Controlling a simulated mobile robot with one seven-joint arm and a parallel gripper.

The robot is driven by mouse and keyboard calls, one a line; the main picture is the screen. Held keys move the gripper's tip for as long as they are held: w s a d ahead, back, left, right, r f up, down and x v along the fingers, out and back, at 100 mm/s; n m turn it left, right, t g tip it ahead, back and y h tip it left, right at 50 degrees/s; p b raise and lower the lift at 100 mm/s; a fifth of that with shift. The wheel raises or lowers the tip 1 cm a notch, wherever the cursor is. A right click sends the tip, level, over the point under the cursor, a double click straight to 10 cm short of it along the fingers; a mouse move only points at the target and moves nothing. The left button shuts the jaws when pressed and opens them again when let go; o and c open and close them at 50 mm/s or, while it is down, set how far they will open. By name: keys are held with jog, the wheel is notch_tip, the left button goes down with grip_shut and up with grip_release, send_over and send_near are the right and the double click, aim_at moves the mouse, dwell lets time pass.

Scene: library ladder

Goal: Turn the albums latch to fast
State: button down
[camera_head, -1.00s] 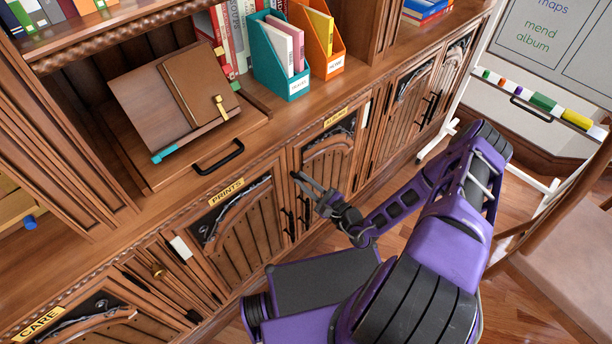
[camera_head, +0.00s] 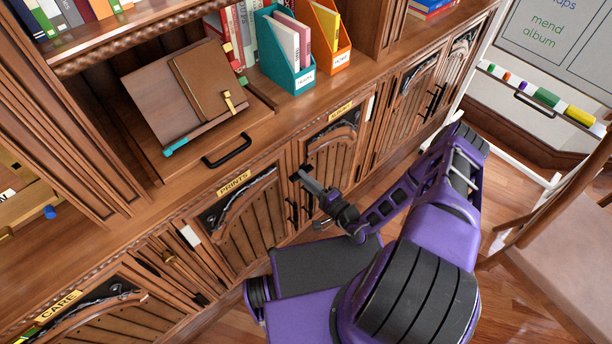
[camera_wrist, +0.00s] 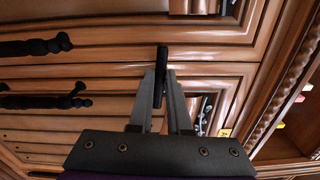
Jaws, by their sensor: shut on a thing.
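The albums door (camera_head: 331,157) is a brown panelled cabinet door under a small yellow label (camera_head: 341,111). My gripper (camera_head: 305,174) is at the upper left edge of this door in the head view. In the wrist view, my gripper (camera_wrist: 161,88) is shut on a short black bar, the albums latch (camera_wrist: 162,58). The latch stands upright in that picture, at right angles to the black door handles. Its lower part is between the fingers. In the head view the fingers mostly hide the latch.
Black door handles (camera_wrist: 35,47) lie left of the gripper in the wrist view. The prints door (camera_head: 246,221) is left of the albums door. A drawer with a black handle (camera_head: 226,151) is above. A chair (camera_head: 568,221) stands at the right.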

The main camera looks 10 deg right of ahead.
jog(key=shift+f+n, duration=0.15)
jog(key=shift+n, duration=0.35)
jog(key=c, duration=0.9)
grip_release()
jog(key=shift+o, duration=0.2)
jog(key=v, duration=1.7)
jog(key=shift+s, duration=0.2)
jog(key=shift+d+n, duration=0.1)
jog(key=shift+n, duration=0.2)
